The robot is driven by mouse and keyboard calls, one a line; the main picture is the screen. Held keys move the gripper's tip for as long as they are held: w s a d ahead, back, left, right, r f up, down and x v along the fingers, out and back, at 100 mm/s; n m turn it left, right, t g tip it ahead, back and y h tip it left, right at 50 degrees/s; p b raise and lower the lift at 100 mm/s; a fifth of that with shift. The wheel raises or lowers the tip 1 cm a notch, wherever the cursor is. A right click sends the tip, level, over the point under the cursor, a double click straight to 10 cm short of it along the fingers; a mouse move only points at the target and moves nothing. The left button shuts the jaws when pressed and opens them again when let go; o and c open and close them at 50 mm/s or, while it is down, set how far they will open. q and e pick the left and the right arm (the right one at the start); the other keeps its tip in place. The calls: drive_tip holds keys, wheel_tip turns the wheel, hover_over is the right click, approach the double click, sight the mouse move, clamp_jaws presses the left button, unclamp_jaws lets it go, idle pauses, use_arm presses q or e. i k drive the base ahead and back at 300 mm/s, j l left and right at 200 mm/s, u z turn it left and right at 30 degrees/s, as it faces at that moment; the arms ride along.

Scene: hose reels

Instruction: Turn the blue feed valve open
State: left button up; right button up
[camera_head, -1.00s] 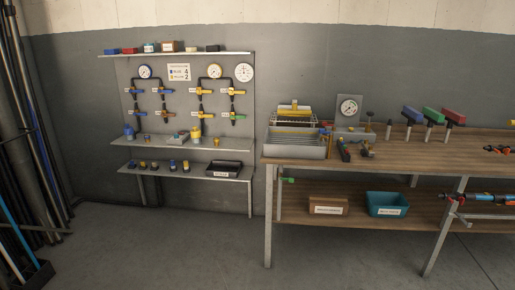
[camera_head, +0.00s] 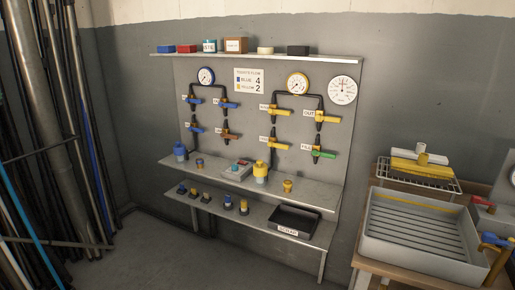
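A wall panel (camera_head: 240,115) carries a blue-side pipe group below a left gauge (camera_head: 206,76). Blue-handled valves sit at its upper left (camera_head: 192,100), upper right (camera_head: 229,104) and lower left (camera_head: 195,129). The lower-right valve (camera_head: 231,136) has an orange-brown handle. The handles look roughly horizontal. Their white labels are too small to read, so I cannot tell which valve is the blue feed. A flow card (camera_head: 249,80) reads blue 4, yellow 2. Neither of my grippers shows.
Yellow valves (camera_head: 279,113) and a green-handled valve (camera_head: 322,154) are right of the blue group. A shelf (camera_head: 305,192) with bottles and a lower shelf with a black tray (camera_head: 296,222) jut out below. Pipes (camera_head: 45,100) stand left; a bench with a grey tray (camera_head: 425,263) is right.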

sight(191, 128)
drive_tip(key=i+u, duration=0.25)
drive_tip(key=i, duration=0.15)
drive_tip(key=i+l+u, duration=0.25)
drive_tip(key=i, duration=0.15)
drive_tip(key=i+l+u, duration=0.1)
drive_tip(key=i+u, duration=0.15)
drive_tip(key=i, duration=0.15)
drive_tip(key=i+j+z, duration=0.25)
drive_tip(key=i+j, duration=1.1)
